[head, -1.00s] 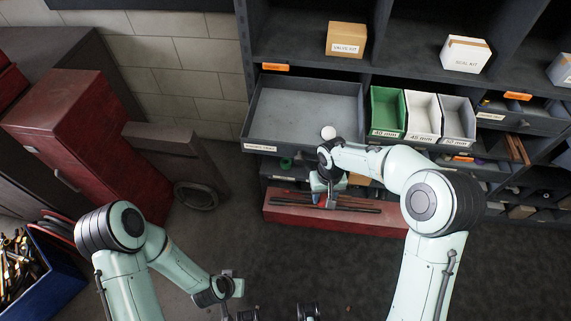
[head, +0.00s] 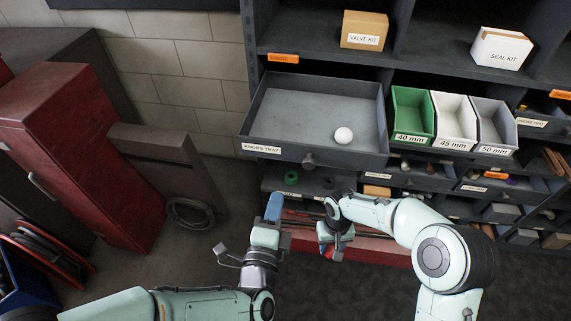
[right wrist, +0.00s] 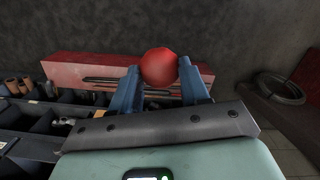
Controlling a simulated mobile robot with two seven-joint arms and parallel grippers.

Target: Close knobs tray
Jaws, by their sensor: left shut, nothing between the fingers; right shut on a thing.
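The knobs tray (head: 262,140) is a grey drawer pulled out of the shelf, with a label at the left of its front and a round dark knob (head: 308,160) on the front. A white ball (head: 343,135) lies in it. My left gripper (head: 274,206) is shut and empty, fingers pointing up the picture, below the tray front and apart from it.
Green (head: 408,140), white (head: 455,143) and grey (head: 492,145) bins stand right of the tray. Open lower compartments hold small parts. A red box (head: 385,250) lies on the floor below.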

